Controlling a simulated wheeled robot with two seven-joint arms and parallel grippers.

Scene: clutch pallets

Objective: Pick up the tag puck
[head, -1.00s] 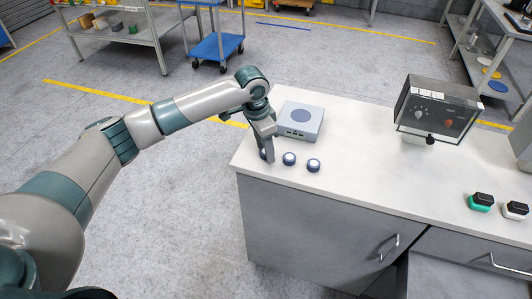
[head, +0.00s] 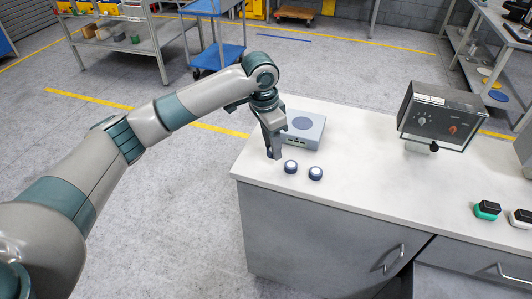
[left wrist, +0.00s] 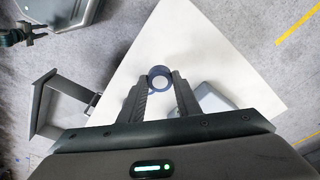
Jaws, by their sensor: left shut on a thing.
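A tag puck (left wrist: 160,76), a small round disc with a dark blue rim and a pale face, sits between the fingertips of my left gripper (left wrist: 159,88) in the left wrist view. In the head view my left gripper (head: 273,153) points down over the left end of the white counter, and its fingers mostly hide the held puck. The gripper is shut on this puck. Two similar pucks (head: 291,167) (head: 315,173) stand on the counter just right of the gripper.
A grey-blue box (head: 304,130) with a round pad on top lies right behind the gripper. A dark-framed device with knobs (head: 437,118) stands further right. Green (head: 486,211) and white (head: 521,218) black-topped items sit at the right. The middle of the counter (head: 370,165) is clear.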

